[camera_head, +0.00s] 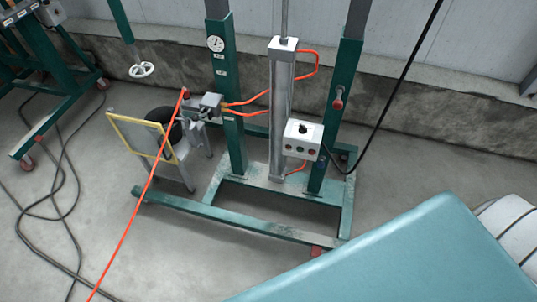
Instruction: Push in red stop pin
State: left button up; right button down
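A green upright frame (233,130) stands in the middle of the view. A small red-headed pin or knob (338,98) sits on its right post. I cannot tell how far it is pushed in. A white control box (302,138) with a black knob on top and small buttons on its front, one of them reddish, is fixed beside the right post. Another small red part (186,95) shows at the valve fittings left of the frame. I cannot tell which red part is the stop pin.
A silver cylinder (282,110) stands between the posts. An orange-red hose (140,198) runs to the lower left. A yellow-edged panel (145,136) stands left of the frame. Black cables (68,208) lie on the floor. A large teal surface (400,260) blocks the lower right.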

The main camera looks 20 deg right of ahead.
aim_at(338, 103)
jog(key=z, duration=1.3)
